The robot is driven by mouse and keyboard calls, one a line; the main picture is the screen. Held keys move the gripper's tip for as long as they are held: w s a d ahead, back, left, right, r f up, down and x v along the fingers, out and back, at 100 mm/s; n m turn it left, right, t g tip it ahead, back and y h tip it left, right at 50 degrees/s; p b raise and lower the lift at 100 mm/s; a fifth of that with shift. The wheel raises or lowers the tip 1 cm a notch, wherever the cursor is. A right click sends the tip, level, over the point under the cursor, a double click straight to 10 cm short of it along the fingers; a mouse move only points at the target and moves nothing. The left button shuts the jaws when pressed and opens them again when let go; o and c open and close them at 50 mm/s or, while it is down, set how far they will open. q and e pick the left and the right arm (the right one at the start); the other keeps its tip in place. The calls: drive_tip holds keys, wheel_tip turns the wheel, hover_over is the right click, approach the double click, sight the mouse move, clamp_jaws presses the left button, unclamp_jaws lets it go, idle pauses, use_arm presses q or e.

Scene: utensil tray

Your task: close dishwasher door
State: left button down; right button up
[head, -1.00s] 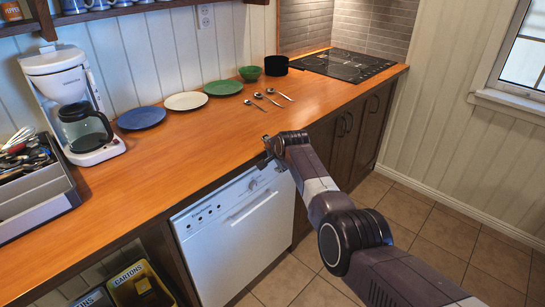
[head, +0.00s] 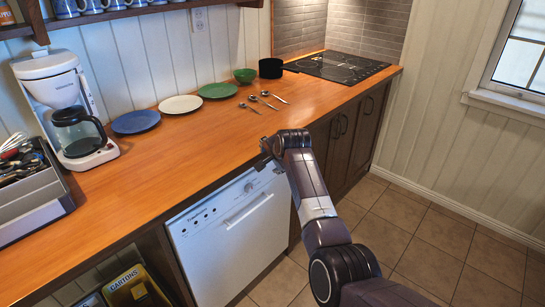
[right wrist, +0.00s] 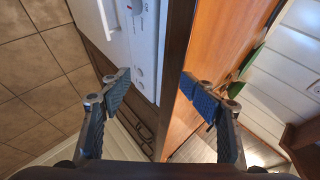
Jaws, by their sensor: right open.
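The dishwasher door (head: 228,232) is white and stands upright under the counter. It looks flush with the cabinet fronts, with its control strip and handle recess along the top. My right gripper (head: 268,156) is at the counter's front edge, by the door's upper right corner. My right arm hides part of that corner. In the right wrist view my right gripper (right wrist: 157,86) is open and empty, its fingers on either side of the counter edge. The white dishwasher front (right wrist: 148,50) shows beyond the left finger. My left gripper is in neither view.
The wooden counter (head: 180,148) carries a coffee maker (head: 70,110), plates, a green bowl (head: 244,75), a black pot (head: 270,68) and spoons. A utensil tray (head: 38,205) stands at the left. The tiled floor (head: 425,240) before the cabinets is clear.

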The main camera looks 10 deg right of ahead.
drive_tip(key=shift+v, duration=1.8)
drive_tip(key=shift+f, duration=0.15)
drive_tip(key=s+d+f+n+g, duration=0.15)
drive_tip(key=s+f, duration=0.35)
drive_tip(key=f, duration=0.6)
drive_tip(key=s+f+n+g, duration=0.15)
drive_tip(key=s+f, duration=0.35)
drive_tip(key=f, duration=0.6)
drive_tip(key=s+d+f+n, duration=0.15)
drive_tip(key=s+f, duration=0.35)
drive_tip(key=f, duration=0.6)
drive_tip(key=s+d+f+n+g+h, duration=0.1)
drive_tip(key=s+f+n, duration=0.1)
drive_tip(key=s+f, duration=0.7)
drive_tip(key=s+d+f+n+g, duration=0.1)
drive_tip(key=s+d+f+n, duration=0.15)
drive_tip(key=s+f, duration=0.6)
drive_tip(key=s+d+f+n+g, duration=0.1)
drive_tip(key=s+f+n, duration=0.1)
drive_tip(key=s, duration=1.1)
drive_tip(key=s+d+f+n+g, duration=0.1)
drive_tip(key=s+f, duration=0.4)
drive_tip(key=s, duration=0.8)
drive_tip(key=s+d+f+n+g, duration=0.1)
drive_tip(key=s+d+f+n, duration=0.1)
drive_tip(key=s, duration=1.1)
drive_tip(key=shift+s+f+n+g, duration=0.3)
drive_tip(key=shift+f+n, duration=0.1)
drive_tip(key=shift+f, duration=0.45)
